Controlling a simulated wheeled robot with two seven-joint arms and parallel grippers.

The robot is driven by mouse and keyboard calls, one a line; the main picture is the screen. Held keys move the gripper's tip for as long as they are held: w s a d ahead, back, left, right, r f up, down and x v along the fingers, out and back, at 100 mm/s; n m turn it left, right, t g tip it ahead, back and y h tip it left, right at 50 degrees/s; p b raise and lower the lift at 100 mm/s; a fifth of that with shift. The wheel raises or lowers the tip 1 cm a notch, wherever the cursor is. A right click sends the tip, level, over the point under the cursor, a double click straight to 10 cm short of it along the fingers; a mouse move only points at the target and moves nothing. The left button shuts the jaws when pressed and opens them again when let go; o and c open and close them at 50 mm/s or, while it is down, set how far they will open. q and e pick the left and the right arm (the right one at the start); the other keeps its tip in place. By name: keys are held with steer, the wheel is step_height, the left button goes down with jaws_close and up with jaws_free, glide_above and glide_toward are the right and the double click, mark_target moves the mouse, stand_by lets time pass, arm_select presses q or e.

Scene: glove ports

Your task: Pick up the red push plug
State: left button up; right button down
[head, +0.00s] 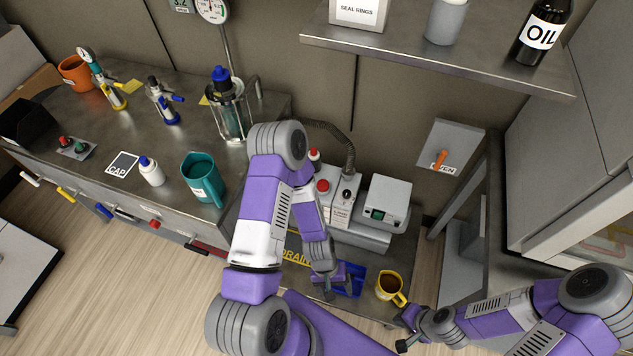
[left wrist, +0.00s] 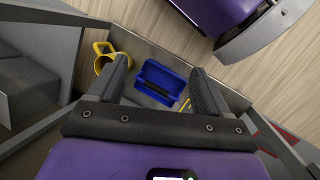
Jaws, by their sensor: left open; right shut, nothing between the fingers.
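I cannot pick out the red push plug with certainty. In the head view a red round cap (head: 323,185) sits on a white box behind my left forearm, and another red top (head: 314,154) shows just behind it, partly hidden by the arm. My left gripper (head: 338,283) is low over the blue tray (head: 356,279), to the front of those red parts. In the left wrist view the left gripper (left wrist: 163,80) is open with nothing between its fingers, and the blue tray (left wrist: 153,70) with a dark insert lies below. My right gripper (head: 404,328) is shut and empty at the lower right.
A yellow mug (head: 391,287) with dark liquid stands right of the tray. A grey device (head: 388,201) stands behind. A teal mug (head: 203,179) and a glass vessel (head: 230,113) stand on the left bench. A shelf (head: 440,55) overhangs at the upper right.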

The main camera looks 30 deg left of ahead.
arm_select(q)
steer(key=w+a+f+n+t+h, duration=0.1)
steer(key=w+n+t+h, duration=0.25)
steer(key=w+n, duration=0.55)
steer(key=w+a+f+n+t+h, duration=0.1)
steer(key=w+f+n+t+h, duration=0.15)
steer(key=w+n+t, duration=0.6)
steer(key=n+t+y+b, duration=0.1)
steer(key=n+t+y, duration=0.5)
steer(key=n+y, duration=0.55)
glide_toward(322, 185)
steer(key=w+n+h, duration=0.1)
steer(key=w+n, duration=0.1)
steer(key=w, duration=0.1)
steer(key=shift+w+a+f, duration=0.2)
steer(key=shift+w+a, duration=0.2)
steer(key=shift+a, duration=0.25)
steer(key=w+b, duration=0.1)
steer(key=w, duration=0.1)
steer(key=w+b, duration=0.1)
steer(key=w, duration=0.1)
steer(key=w+f+b, duration=0.1)
steer(key=w, duration=0.1)
steer(key=shift+w+d, duration=0.25)
steer(key=shift+w, duration=0.1)
steer(key=c, duration=1)
